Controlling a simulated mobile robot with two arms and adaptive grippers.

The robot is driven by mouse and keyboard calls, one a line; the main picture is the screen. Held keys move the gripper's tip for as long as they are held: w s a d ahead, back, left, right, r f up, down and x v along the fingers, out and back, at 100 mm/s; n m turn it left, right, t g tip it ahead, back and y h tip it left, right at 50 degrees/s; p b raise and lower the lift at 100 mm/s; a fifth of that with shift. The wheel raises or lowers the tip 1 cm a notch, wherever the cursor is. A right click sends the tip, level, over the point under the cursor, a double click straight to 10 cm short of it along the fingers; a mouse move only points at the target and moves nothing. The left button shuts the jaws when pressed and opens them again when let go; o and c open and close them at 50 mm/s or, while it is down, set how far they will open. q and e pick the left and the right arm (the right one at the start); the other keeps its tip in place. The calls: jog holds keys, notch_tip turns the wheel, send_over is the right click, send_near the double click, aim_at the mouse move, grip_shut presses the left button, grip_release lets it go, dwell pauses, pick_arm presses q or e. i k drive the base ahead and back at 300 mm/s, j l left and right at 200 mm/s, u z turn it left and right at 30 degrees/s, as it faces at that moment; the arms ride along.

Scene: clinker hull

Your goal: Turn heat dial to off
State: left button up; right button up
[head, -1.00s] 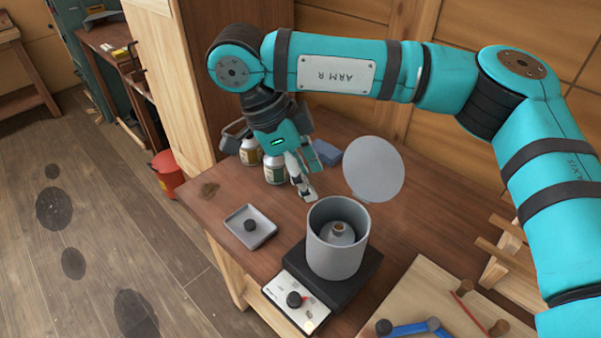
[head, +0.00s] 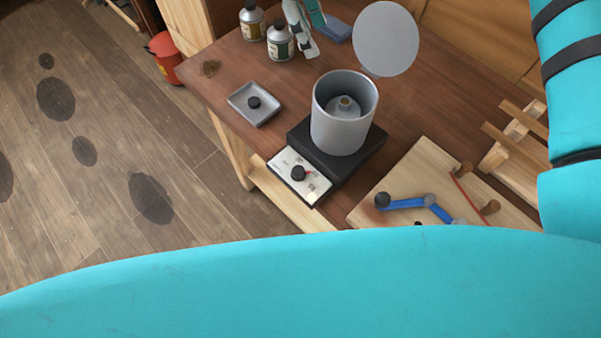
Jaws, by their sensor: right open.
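The heat dial (head: 298,173) is a black round knob on the white front panel (head: 282,162) of a black heater (head: 363,153). A small red mark shows beside the knob; the setting is too small to read. A grey open pot (head: 341,127) stands upright on the heater, with a smaller metal vessel inside it. My right gripper (head: 312,40) is open and empty, behind and left of the pot near two bottles, well apart from the dial. Its upper part is cut off by the top edge. My left gripper is not in view.
A round grey lid (head: 386,38) stands up behind the pot. A small grey tray (head: 240,96) with a black knob lies to the left. A board (head: 372,208) with blue links is to the right of the dial. A teal arm part of mine covers the bottom.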

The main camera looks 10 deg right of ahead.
aim_at(298, 173)
jog(key=k+j, duration=0.7)
